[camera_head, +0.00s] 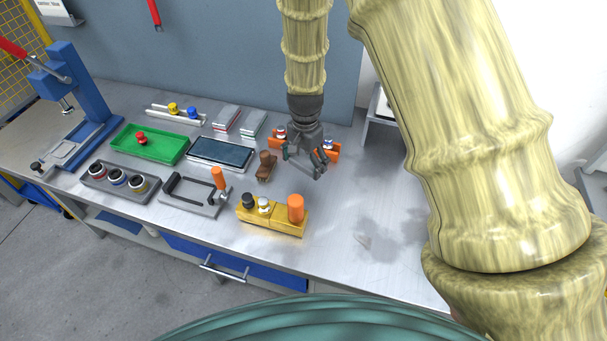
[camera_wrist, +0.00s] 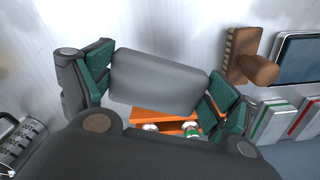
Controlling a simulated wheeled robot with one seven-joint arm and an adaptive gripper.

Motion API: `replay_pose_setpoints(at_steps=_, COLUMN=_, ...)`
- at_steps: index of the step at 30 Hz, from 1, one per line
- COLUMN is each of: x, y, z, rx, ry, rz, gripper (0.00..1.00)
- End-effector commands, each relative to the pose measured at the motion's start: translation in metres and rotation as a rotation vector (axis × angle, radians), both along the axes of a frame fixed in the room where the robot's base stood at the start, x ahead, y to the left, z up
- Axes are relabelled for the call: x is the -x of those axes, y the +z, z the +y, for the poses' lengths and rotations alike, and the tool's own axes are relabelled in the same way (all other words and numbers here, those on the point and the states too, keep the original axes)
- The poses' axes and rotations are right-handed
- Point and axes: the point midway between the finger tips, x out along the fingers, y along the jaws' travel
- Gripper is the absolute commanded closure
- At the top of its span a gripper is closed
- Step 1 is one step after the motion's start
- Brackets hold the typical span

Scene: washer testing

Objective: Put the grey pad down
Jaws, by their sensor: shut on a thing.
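The grey pad (camera_wrist: 155,78) is a plain, smooth block with rounded corners in the wrist view. My gripper (camera_wrist: 158,88) is shut on it, with the green-lined fingers at its left and right ends. In the head view my gripper (camera_head: 305,162) points down over the back right part of the bench, in front of the orange block (camera_head: 333,152). There the pad cannot be made out between the dark fingers. I cannot tell whether the pad touches the bench top. The orange block also shows partly behind the pad in the wrist view (camera_wrist: 165,116).
A brown brush (camera_head: 265,166) and a dark-screened tablet (camera_head: 222,152) lie left of my gripper. A yellow block (camera_head: 272,221) with pegs stands in front. A green tray (camera_head: 165,150) and blue press (camera_head: 85,100) are farther left. The bench top (camera_head: 365,215) is clear at the right front.

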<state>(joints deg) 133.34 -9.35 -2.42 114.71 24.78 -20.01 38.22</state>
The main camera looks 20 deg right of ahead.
Motion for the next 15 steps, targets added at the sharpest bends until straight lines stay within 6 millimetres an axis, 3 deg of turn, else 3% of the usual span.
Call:
replay_pose_setpoints(at_steps=7, x=-0.004, y=-0.031, z=0.0, rx=-0.001, ry=0.001, rz=0.006, gripper=0.42)
replay_pose_setpoints(at_steps=15, x=-0.004, y=-0.044, z=-0.001, rx=0.0, ry=-0.001, rz=0.006, gripper=0.42)
